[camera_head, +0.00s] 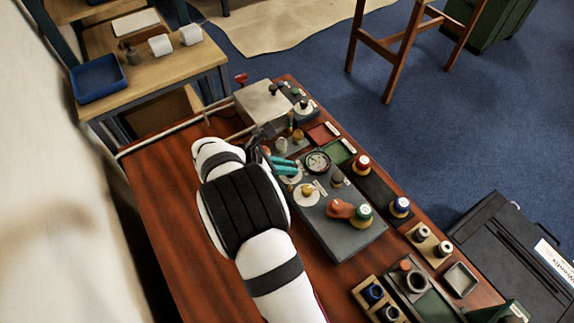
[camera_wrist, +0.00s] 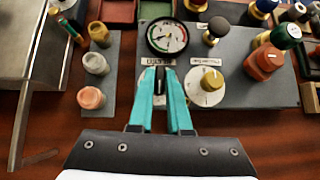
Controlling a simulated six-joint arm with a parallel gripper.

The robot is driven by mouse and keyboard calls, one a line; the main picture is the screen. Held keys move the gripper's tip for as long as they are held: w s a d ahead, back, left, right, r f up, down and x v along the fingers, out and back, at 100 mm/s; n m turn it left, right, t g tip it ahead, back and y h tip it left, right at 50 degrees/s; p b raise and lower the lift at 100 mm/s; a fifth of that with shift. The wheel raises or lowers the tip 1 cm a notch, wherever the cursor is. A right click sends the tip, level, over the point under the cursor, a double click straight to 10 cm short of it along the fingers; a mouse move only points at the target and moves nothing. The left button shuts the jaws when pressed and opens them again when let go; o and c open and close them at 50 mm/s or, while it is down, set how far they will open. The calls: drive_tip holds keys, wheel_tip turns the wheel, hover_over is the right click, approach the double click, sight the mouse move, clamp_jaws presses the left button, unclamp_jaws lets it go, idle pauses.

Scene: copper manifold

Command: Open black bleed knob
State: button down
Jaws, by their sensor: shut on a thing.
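My gripper (camera_wrist: 160,78) has teal fingers that reach down to the grey manifold panel, just below the round gauge (camera_wrist: 167,36). The fingers are closed on the black bleed knob (camera_wrist: 160,80); only a dark strip of it shows between them, and its turn angle cannot be read. A white disc shows partly behind the fingers. In the head view my gripper (camera_head: 283,165) is at the panel's left side, beside the gauge (camera_head: 317,161), and the knob cannot be made out.
Right of the fingers is a brass knob (camera_wrist: 213,80) on a white dial. A black-topped knob (camera_wrist: 217,28) and a red-orange handle (camera_wrist: 265,61) stand farther right. Left is a strip of small cylinders (camera_wrist: 96,63). Bare wooden tabletop (camera_head: 165,195) lies left of my arm.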

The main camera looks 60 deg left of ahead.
drive_tip(key=m+h, duration=0.1)
drive_tip(key=m, duration=0.1)
drive_tip(key=m+h, duration=0.1)
drive_tip(key=shift+a+m+g+h, duration=0.2)
drive_tip(key=shift+m+g+h, duration=0.1)
drive_tip(key=shift+m+h, duration=0.1)
drive_tip(key=shift+w+m+g+h, duration=0.1)
drive_tip(key=shift+m+g+h, duration=0.4)
drive_tip(key=shift+m+h, duration=0.45)
drive_tip(key=shift+m, duration=0.55)
drive_tip(key=c, duration=0.9)
unclamp_jaws()
drive_tip(key=shift+o, duration=0.2)
drive_tip(key=shift+a, duration=0.1)
drive_tip(key=shift+r, duration=0.4)
wheel_tip(320, 180, up, 4)
drive_tip(key=shift+w+f, duration=0.1)
drive_tip(key=shift+f, duration=0.05)
drive_tip(key=w+d+r, duration=0.6)
drive_tip(key=d, duration=0.3)
drive_tip(key=shift+w+d+r, duration=0.25)
drive_tip(key=shift+w, duration=0.1)
